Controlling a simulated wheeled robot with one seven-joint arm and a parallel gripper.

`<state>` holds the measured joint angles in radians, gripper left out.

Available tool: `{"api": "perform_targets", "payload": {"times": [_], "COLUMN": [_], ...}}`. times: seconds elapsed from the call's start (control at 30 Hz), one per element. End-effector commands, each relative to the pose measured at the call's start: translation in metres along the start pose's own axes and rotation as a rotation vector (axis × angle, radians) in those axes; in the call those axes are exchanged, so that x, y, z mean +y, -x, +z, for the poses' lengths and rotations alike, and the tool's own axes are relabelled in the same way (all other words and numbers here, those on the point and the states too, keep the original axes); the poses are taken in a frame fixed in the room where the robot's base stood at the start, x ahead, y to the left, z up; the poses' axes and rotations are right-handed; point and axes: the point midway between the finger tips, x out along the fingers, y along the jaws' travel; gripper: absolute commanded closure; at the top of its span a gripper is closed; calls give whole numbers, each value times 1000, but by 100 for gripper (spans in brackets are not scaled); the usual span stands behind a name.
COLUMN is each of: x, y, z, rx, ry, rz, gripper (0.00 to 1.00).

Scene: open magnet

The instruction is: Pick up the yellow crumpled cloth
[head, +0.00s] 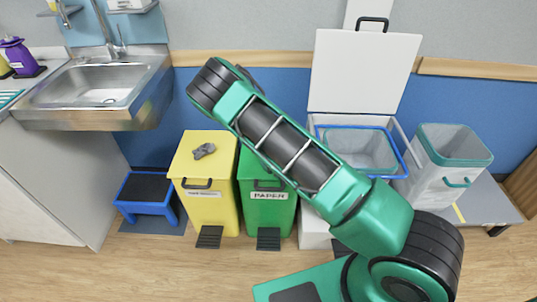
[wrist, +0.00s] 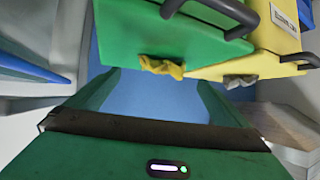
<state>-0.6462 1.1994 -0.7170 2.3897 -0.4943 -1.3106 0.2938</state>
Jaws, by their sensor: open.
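The yellow crumpled cloth (wrist: 162,67) shows in the wrist view at the edge of the green bin's lid (wrist: 150,35), close to the yellow bin's lid. In the head view I cannot see the cloth; my arm covers much of the green bin (head: 266,205). My gripper (wrist: 157,88) is open, its two green fingers apart with blue wall showing between them. The cloth appears beyond the fingertips, apart from them. Nothing is held. In the head view my fingers are hidden behind my arm.
A grey crumpled cloth (head: 204,151) lies on the yellow bin (head: 205,200), left of the green bin; it also shows in the wrist view (wrist: 240,81). A white bin with a raised lid (head: 362,75) stands right. A blue step stool (head: 148,190) and sink (head: 95,85) are left.

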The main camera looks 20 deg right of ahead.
Motion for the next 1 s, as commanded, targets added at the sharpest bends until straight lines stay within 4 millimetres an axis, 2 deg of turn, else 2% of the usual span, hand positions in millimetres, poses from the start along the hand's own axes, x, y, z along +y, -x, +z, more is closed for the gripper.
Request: {"api": "perform_targets", "payload": {"times": [0.03, 0.1, 0.53, 1.0], "x": [1, 2, 5, 2], "y": [-1, -2, -4, -46], "z": [8, 11, 14, 9], "rx": [16, 48, 142, 140], "ry": [28, 44, 105, 100], "rz": [-9, -21, -61, -59], "gripper": [0, 0, 0, 0]}}
